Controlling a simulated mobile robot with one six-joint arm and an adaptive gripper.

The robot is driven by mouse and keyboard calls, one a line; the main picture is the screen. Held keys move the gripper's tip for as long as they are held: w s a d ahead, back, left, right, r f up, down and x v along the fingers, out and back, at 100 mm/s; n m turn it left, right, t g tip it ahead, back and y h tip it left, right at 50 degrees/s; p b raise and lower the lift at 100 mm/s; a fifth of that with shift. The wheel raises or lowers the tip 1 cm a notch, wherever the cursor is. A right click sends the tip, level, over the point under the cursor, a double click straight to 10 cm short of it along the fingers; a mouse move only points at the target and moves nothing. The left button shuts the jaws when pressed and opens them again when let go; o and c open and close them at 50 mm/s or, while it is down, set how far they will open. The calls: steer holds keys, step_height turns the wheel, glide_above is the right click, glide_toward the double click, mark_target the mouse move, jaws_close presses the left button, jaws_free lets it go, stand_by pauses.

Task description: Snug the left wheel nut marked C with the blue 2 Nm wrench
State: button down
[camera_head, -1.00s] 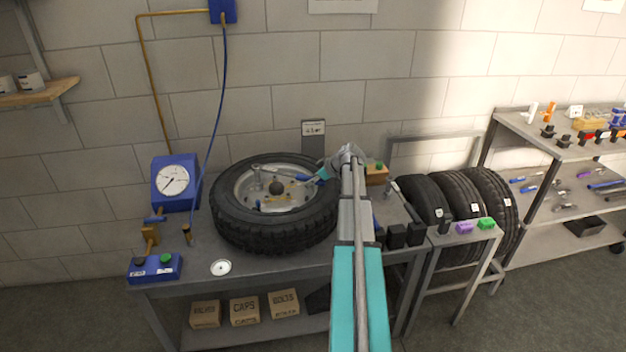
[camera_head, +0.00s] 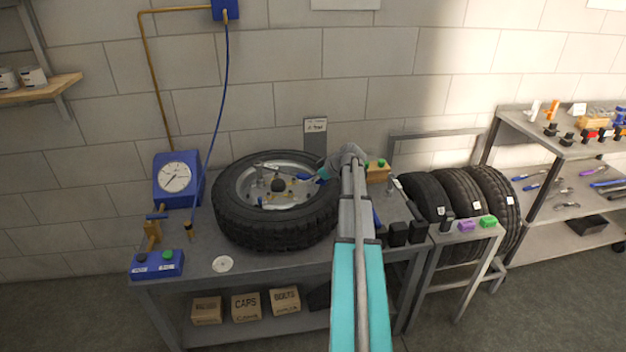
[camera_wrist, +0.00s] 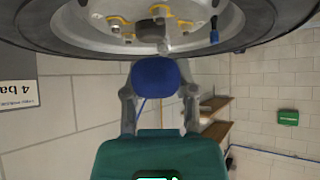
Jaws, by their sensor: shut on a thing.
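A wheel with a black tyre (camera_head: 265,230) lies flat on the bench, its hub facing up. My gripper (camera_head: 324,174) is over the wheel's right side, shut on a wrench with a blue handle (camera_head: 304,176). The steel shaft points left across the rim, its end close to the upper left of the hub. Whether it sits on a nut I cannot tell. In the wrist view the blue handle (camera_wrist: 155,76) is between my fingers, hiding part of the rim. Several nuts with yellow rings (camera_wrist: 120,22) show beyond it. No letter on the nuts is readable.
A blue gauge (camera_head: 176,178) and a blue button box (camera_head: 157,265) stand left of the wheel. A wooden block with a green button (camera_head: 377,171) is just right of my gripper. Black blocks (camera_head: 398,233) sit at the bench's front right. Spare tyres (camera_head: 465,195) stand farther right.

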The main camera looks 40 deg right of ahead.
steer(key=shift+s+a, duration=0.1)
steer(key=shift+a, duration=0.15)
steer(key=shift+s+a+m+h, duration=0.15)
steer(key=shift+a+m+h, duration=0.15)
steer(key=shift+a, duration=0.2)
steer(key=d, duration=0.1)
steer(key=w+d+n+y, duration=0.1)
steer(key=d, duration=0.1)
steer(key=shift+w+d+n, duration=0.1)
steer(key=shift+w+n, duration=0.1)
steer(key=shift+n, duration=0.1)
steer(key=c, duration=1)
jaws_free()
jaws_close()
steer(key=shift+s+r, duration=0.1)
steer(key=shift+r, duration=0.15)
steer(key=shift+r+p, duration=1.25)
steer(key=shift+p, duration=0.1)
